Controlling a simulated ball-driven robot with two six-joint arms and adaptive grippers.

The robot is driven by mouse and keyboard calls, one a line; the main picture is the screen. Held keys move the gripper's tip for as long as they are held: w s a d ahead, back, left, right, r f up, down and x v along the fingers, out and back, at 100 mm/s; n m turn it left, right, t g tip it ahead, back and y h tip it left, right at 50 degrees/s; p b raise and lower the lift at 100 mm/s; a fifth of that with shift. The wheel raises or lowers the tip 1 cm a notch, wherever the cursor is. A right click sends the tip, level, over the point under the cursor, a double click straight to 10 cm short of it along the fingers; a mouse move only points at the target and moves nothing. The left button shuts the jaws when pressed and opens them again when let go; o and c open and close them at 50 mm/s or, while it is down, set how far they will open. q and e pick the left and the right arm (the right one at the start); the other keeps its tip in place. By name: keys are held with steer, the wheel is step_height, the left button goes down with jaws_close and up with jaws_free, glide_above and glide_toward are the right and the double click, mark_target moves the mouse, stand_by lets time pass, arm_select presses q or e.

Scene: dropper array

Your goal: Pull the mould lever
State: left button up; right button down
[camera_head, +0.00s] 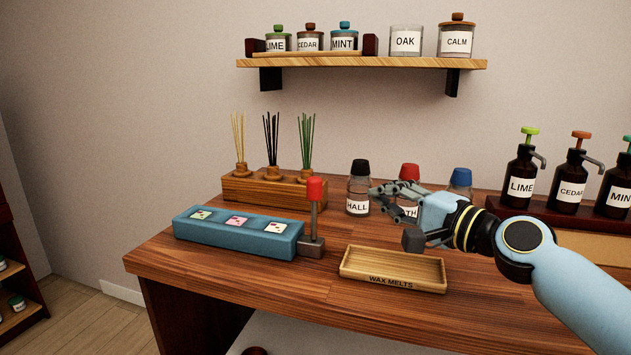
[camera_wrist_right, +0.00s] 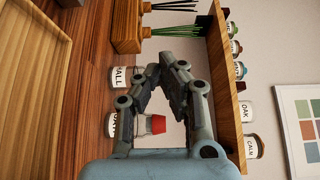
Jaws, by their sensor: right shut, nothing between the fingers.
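The mould (camera_head: 235,233) is a long blue block on the table, with several square cavities holding patterned pieces along its top. The mould lever (camera_head: 315,190) stands upright at the block's right end, a grey post with a red knob. My right gripper (camera_head: 376,197) is to the right of the lever, apart from it, in front of the bottles. Its fingers are closed together and empty, also in the right wrist view (camera_wrist_right: 157,82). The lever is not clearly visible in the right wrist view. My left gripper is out of view.
A wooden WAX MELTS tray (camera_head: 393,283) lies empty below my right gripper. A reed diffuser stand (camera_head: 245,193) is behind the mould. A black-capped bottle (camera_head: 358,190) and a red-capped bottle (camera_head: 409,171) stand close behind the gripper. Pump bottles (camera_head: 521,175) stand at the right.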

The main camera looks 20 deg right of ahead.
mark_target(314, 210)
steer(key=x, duration=1)
arm_select(q)
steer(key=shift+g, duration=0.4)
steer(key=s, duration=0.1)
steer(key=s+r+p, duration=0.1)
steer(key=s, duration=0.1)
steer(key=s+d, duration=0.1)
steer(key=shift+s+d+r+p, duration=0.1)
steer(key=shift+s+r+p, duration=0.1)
steer(key=shift+p, duration=0.15)
arm_select(e)
steer(key=s+a, duration=0.2)
steer(key=a, duration=0.1)
steer(key=shift+s+r, duration=0.1)
steer(key=shift+s, duration=0.3)
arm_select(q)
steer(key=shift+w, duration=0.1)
